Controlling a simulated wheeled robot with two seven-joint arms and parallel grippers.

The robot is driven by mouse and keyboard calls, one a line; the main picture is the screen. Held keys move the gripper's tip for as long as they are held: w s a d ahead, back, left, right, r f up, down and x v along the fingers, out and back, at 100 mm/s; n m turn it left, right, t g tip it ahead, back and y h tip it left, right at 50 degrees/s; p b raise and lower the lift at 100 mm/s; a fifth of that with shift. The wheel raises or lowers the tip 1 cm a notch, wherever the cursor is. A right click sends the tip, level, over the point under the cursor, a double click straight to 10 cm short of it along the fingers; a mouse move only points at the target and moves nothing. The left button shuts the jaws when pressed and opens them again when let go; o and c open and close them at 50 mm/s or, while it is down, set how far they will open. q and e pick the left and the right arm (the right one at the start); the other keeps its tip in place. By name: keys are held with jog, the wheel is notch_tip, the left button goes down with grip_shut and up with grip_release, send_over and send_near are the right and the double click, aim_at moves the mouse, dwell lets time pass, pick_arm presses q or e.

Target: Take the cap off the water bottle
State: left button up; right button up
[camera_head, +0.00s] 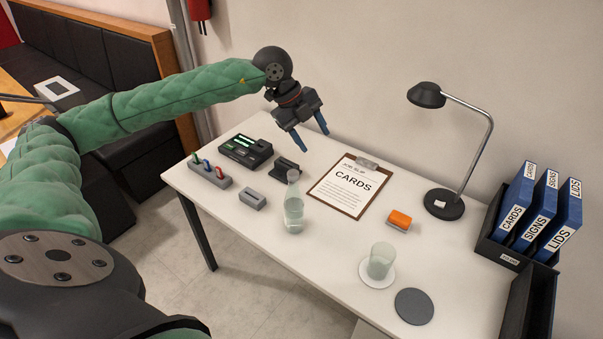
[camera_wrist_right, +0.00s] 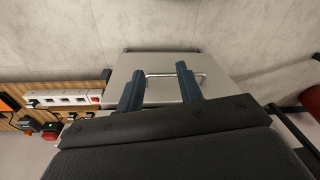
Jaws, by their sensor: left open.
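The water bottle (camera_head: 293,208), clear and slim, stands upright on the white table, left of the clipboard. A pale cap (camera_head: 293,175) appears to be on its top, small in this view. My left gripper (camera_head: 314,141) is open and empty, with its blue fingers apart and pointing down. It is above and behind the bottle, not touching it. In the right wrist view, my right gripper (camera_wrist_right: 159,80) has its two blue fingers apart with nothing between them. It faces a grey panel with a metal handle (camera_wrist_right: 175,75), away from the bottle.
Around the bottle are a grey block (camera_head: 252,199), a dark stand (camera_head: 285,168), a clipboard (camera_head: 350,187) and an orange-topped box (camera_head: 399,220). A glass (camera_head: 381,261) on a white coaster, a dark disc (camera_head: 414,306) and a lamp (camera_head: 445,205) stand to the right.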

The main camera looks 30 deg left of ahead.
aim_at(293, 173)
pick_arm(q)
jog(key=s+a+f+n+g+y, duration=0.2)
jog(key=s+a+n+y, duration=0.1)
jog(key=s+a+n, duration=0.15)
jog(key=shift+n, duration=0.55)
jog(key=f+p, duration=0.1)
jog(key=f, duration=0.1)
jog(key=f+p, duration=0.1)
jog(key=f, duration=0.1)
jog(key=d+f+p, duration=0.1)
jog(key=f, duration=0.1)
jog(key=shift+w+f+p, duration=0.25)
jog(key=shift+p, duration=0.1)
jog(key=shift+d+f, duration=0.1)
jog(key=shift+f, duration=0.4)
pick_arm(e)
notch_tip(293, 173, down, 12)
jog(key=s+d, duration=0.2)
jog(key=shift+f+t, duration=0.2)
jog(key=shift+t, duration=0.1)
pick_arm(q)
jog(key=shift+c, duration=0.2)
pick_arm(e)
jog(key=shift+s, duration=0.1)
pick_arm(q)
jog(key=c, duration=1)
